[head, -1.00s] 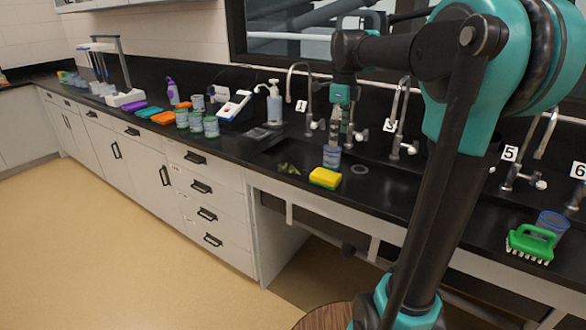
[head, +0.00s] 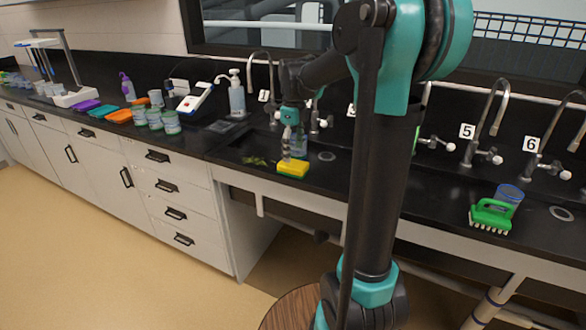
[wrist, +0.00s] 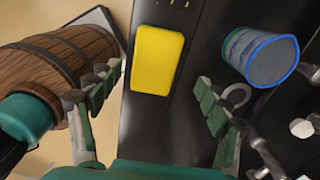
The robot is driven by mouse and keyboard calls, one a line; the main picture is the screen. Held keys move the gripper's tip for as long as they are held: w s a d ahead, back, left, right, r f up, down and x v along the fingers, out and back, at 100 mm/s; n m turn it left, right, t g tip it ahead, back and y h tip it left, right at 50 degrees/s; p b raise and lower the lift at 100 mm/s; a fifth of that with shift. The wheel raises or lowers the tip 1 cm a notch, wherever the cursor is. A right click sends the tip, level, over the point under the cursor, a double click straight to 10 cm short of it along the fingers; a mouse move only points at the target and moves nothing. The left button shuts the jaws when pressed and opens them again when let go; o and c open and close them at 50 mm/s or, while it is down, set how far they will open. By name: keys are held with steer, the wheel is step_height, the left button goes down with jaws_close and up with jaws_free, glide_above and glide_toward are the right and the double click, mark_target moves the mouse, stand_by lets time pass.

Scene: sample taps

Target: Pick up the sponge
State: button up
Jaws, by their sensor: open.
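The yellow sponge with a green underside (head: 293,169) lies flat on the black counter near its front edge. It shows as a yellow block in the wrist view (wrist: 158,60), ahead of my fingertips and between their lines. My gripper (head: 288,152) is just above the sponge in the head view, pointing down. In the wrist view my gripper (wrist: 157,95) has its fingers wide apart, one on each side, with nothing between them. Contact with the sponge cannot be made out.
A blue-rimmed cup (wrist: 262,55) stands close beyond the sponge, near my right-hand finger in the wrist view. Green leafy bits (head: 256,161) lie left of the sponge. Taps line the back. A green brush (head: 491,215) sits at the right.

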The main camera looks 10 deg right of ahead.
mark_target(293, 163)
steer(key=shift+s+a+f, duration=0.1)
steer(key=shift+s+f, duration=0.1)
steer(key=shift+f, duration=1.15)
steer(key=shift+s+f, duration=0.15)
steer(key=shift+f, duration=1.15)
steer(key=c, duration=0.9)
steer(key=shift+r, duration=0.1)
step_height(293, 163, up, 20)
steer(key=shift+f, duration=0.1)
steer(key=shift+o, duration=1.2)
steer(key=c, duration=0.5)
